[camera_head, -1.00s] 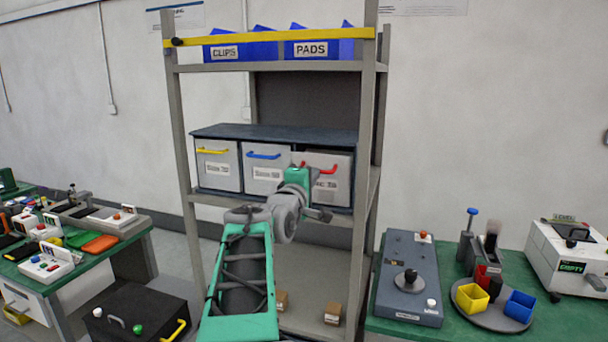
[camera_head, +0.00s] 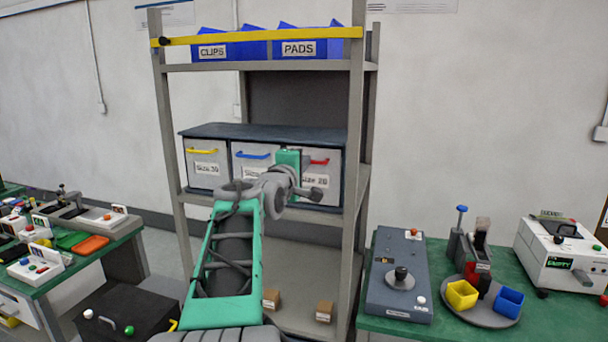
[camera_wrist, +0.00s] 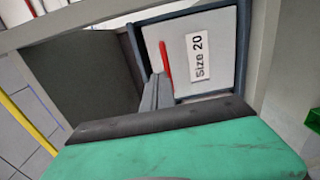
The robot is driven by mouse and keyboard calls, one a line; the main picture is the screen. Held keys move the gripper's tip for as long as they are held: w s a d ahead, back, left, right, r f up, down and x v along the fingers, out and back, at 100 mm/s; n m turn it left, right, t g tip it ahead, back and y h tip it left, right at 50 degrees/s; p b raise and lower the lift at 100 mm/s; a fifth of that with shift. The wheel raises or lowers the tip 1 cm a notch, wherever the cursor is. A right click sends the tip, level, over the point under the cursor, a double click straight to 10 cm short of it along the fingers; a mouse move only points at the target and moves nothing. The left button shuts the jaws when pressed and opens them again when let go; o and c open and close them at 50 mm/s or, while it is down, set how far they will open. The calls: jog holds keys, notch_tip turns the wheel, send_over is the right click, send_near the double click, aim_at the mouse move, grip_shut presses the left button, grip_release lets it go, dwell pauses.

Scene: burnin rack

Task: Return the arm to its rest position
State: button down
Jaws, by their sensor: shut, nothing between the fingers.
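My arm reaches forward and up from the bottom of the head view toward the shelf rack (camera_head: 356,180). My gripper (camera_head: 318,193) is in front of the right-hand drawer of the drawer cabinet (camera_head: 262,134). Its fingers are shut with nothing between them. In the wrist view the shut fingers (camera_wrist: 154,93) point at the drawer with the red handle (camera_wrist: 165,62) and the label "Size 20" (camera_wrist: 198,55). That drawer looks closed in its cabinet. The arm hides part of the middle and right drawers in the head view.
Blue bins marked CLIPS (camera_head: 229,50) and PADS (camera_head: 301,48) sit behind a yellow bar (camera_head: 262,36). A green bench (camera_head: 510,270) with devices stands at right. Another bench (camera_head: 110,238) stands at left, near a black box (camera_head: 125,312). Small cartons (camera_head: 324,311) lie on the lower shelf.

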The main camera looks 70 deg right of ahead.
jog(key=a+r+b, duration=0.2)
jog(key=a+b, duration=0.1)
jog(key=a, duration=0.8)
jog(key=shift+s+a+r+m, duration=0.25)
jog(key=shift+s+a+m, duration=0.05)
jog(key=shift+s+a, duration=0.15)
